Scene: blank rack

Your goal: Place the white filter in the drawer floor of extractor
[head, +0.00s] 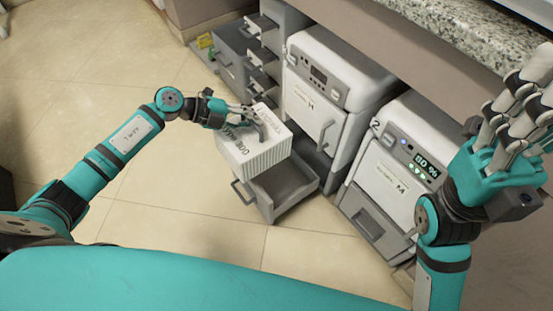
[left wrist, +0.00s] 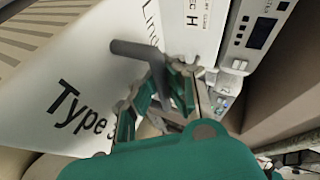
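The white filter (head: 250,157) is a box with ridged sides, printed text and a grey handle on top. My left gripper (head: 252,120) is at that handle, with its fingers closed around it. In the left wrist view the filter (left wrist: 50,75) fills the left side, and the fingers (left wrist: 150,85) are at the grey handle. The filter appears above an open grey drawer (head: 305,191) of the extractor (head: 318,118), the machine marked H. The filter hides the back-left part of the drawer. My right gripper (head: 515,105) is raised at the right, fingers spread and empty.
A second white machine (head: 392,165) with a lit display and a shut grey drawer (head: 372,222) stands to the right. Several small grey drawers stand open in a cabinet (head: 240,48) at the left. A granite counter (head: 470,30) runs above. The tiled floor (head: 190,220) in front is clear.

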